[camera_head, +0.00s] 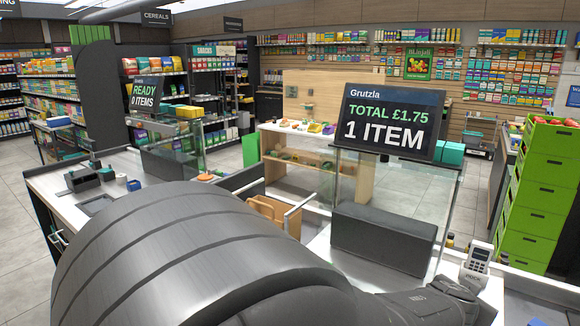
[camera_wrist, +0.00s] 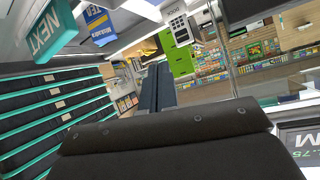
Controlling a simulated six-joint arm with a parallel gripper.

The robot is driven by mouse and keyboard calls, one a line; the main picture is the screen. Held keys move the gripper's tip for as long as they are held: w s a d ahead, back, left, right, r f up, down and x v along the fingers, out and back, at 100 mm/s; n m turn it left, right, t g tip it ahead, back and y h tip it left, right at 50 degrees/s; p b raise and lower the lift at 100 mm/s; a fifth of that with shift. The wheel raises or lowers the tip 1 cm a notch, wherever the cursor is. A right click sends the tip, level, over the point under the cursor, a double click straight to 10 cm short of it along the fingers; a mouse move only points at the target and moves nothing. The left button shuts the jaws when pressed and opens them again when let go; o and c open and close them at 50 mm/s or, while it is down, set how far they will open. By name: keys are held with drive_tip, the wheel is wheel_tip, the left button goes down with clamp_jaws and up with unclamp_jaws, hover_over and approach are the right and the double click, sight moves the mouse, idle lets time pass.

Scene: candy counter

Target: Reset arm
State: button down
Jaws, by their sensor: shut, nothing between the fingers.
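In the wrist view my gripper (camera_wrist: 158,72) shows as two dark fingers pressed together, pointing away from the camera, with nothing between them. The dark wrist body fills the lower part of that view. In the head view my thick dark arm covers the lower middle and reaches right over the counter, hiding much of it. The fingertips are not clear there.
A checkout screen (camera_head: 392,122) reads 1 item, total £1.75. Below it stand a dark box (camera_head: 382,238) and glass panels. A card reader (camera_head: 476,264) stands at right, near green crates (camera_head: 537,190). A second screen (camera_head: 144,95) reads 0 items.

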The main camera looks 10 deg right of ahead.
drive_tip(key=w+a+f+n+t+y, duration=0.1)
drive_tip(key=w+a+f+n+y, duration=0.1)
drive_tip(key=a, duration=0.4)
drive_tip(key=w+a+f+n+t+y, duration=0.1)
drive_tip(key=w+a+n+y, duration=0.3)
drive_tip(key=a+n, duration=0.2)
drive_tip(key=shift+w+a+f+n+y, duration=0.3)
drive_tip(key=shift+a+f+n, duration=0.1)
drive_tip(key=shift+a, duration=0.2)
drive_tip(key=s+d+r+m+g+h, duration=0.1)
drive_tip(key=s+d+m+g+h, duration=0.1)
drive_tip(key=s+d+m+h, duration=0.2)
drive_tip(key=s+d+r+m+g+h, duration=0.2)
drive_tip(key=s+d+m, duration=0.6)
drive_tip(key=d, duration=0.4)
drive_tip(key=shift+d+r+m+g+h, duration=0.2)
drive_tip(key=shift+r+m+g+h, duration=0.15)
drive_tip(key=shift+h, duration=0.55)
drive_tip(key=shift+w+f, duration=0.1)
